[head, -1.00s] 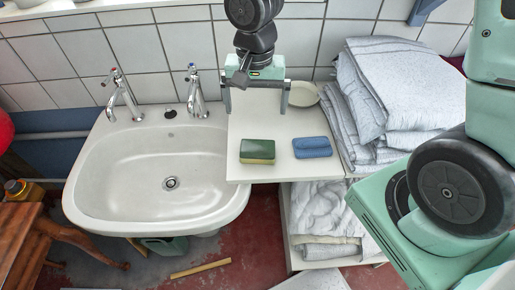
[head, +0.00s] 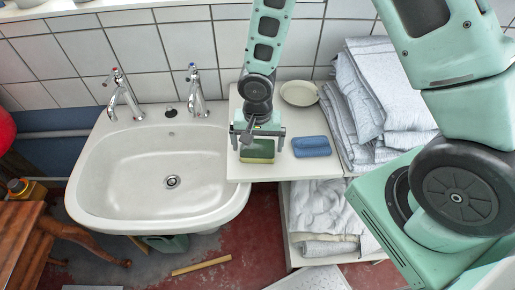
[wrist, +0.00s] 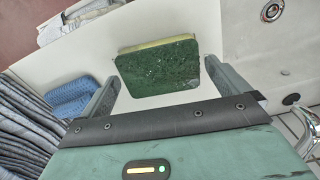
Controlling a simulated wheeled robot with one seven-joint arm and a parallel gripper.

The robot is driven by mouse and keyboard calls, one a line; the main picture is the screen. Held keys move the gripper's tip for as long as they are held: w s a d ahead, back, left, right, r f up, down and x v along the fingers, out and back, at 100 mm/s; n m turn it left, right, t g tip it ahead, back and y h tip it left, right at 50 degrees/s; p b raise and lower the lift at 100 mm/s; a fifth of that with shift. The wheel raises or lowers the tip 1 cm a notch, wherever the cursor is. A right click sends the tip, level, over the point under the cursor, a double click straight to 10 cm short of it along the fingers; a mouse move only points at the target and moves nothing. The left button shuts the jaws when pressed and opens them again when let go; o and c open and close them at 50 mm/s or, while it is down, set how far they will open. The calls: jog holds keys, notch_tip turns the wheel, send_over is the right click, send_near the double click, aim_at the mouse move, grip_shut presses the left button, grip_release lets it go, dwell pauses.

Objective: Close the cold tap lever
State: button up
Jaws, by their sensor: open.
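The cold tap (head: 197,98) is the chrome tap with the blue mark, at the back right of the white basin. Its small lever (head: 192,72) sits on top, pointing up and slightly left. My gripper (head: 257,146) is open and empty, pointing down over the white shelf right of the basin, apart from the tap. In the wrist view, a green and yellow sponge (wrist: 160,68) lies beyond and between the open fingers. Part of a chrome tap (wrist: 308,135) shows at the right edge there; its lever is not clear.
The red-marked tap (head: 122,98) stands at the basin's back left. The white basin (head: 110,165) is empty. A blue sponge (head: 311,147), a pale dish (head: 299,93) and stacked folded linen (head: 375,85) are right of my gripper. A tiled wall (head: 150,50) stands behind the taps.

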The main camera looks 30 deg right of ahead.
jog(key=shift+f, duration=0.6)
jog(key=c, duration=0.9)
jog(key=shift+o, duration=0.2)
jog(key=shift+r, duration=0.15)
